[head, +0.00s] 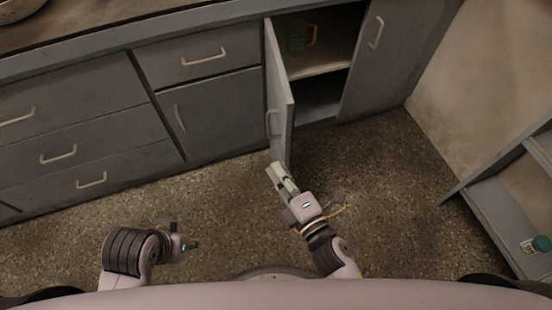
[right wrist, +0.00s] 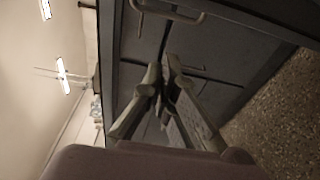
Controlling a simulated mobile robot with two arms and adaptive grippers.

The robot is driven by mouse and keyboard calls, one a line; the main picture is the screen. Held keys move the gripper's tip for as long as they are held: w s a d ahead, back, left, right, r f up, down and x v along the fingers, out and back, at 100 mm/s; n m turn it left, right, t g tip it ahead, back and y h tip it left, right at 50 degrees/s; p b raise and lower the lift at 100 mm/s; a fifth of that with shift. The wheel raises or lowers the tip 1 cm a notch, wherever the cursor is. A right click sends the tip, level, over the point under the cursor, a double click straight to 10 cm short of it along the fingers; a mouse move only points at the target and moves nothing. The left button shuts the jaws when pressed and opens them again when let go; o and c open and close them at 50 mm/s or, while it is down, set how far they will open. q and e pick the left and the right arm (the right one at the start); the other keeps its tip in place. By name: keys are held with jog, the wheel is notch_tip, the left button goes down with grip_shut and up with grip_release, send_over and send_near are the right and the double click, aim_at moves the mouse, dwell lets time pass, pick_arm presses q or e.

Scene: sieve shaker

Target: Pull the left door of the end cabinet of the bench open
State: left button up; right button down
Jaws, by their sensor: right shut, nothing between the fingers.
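The end cabinet stands at the back, right of centre in the head view. Its grey left door (head: 281,95) stands swung outward, and the dark interior shows beside it. The door's pale handle (head: 274,124) is on its left face. My right gripper (head: 276,172) is shut and empty, close to the door's bottom corner; I cannot tell whether it touches. In the right wrist view its fingers (right wrist: 164,75) come together in front of grey panels. The right door (head: 372,50) is closed. My left gripper (head: 190,244) is low at the left, away from the cabinets; its jaws are unclear.
A green mug (head: 298,38) stands inside the open cabinet, on a pale shelf (head: 325,62). Grey drawers (head: 60,125) and a closed door (head: 212,115) lie to the left. An open grey shelf unit (head: 500,212) stands at the right. The speckled floor (head: 395,185) between is clear.

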aim_at(268, 127)
jog(key=w, duration=0.8)
jog(key=shift+w, duration=0.25)
pick_arm(q)
jog(key=shift+r, duration=0.1)
pick_arm(e)
jog(key=shift+d, duration=0.1)
